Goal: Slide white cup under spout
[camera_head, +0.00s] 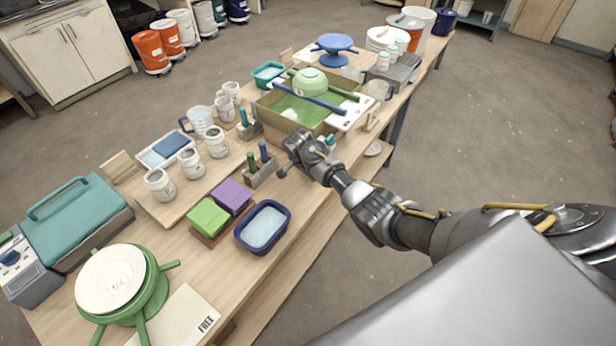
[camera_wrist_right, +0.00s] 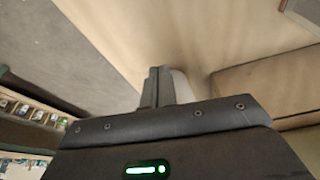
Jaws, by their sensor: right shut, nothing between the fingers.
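My right gripper (camera_head: 290,165) reaches in over the near edge of the table, beside the olive box. In the right wrist view its fingers (camera_wrist_right: 158,82) are shut together with nothing between them. A pale rounded thing (camera_wrist_right: 182,86) shows partly behind the fingers; I cannot tell if it is a cup. Several white cups stand upright left of the gripper, apart from it, among them a front cup (camera_head: 160,184), a middle cup (camera_head: 191,163) and another cup (camera_head: 216,143). I cannot make out a spout. My left gripper is not in view.
The olive box (camera_head: 322,121) with a green bowl (camera_head: 310,82) on top stands beyond the gripper. A holder with green and blue handles (camera_head: 261,172), a blue tray (camera_head: 263,227) and sponges (camera_head: 208,216) lie left. A clear jug (camera_head: 200,121) stands behind the cups.

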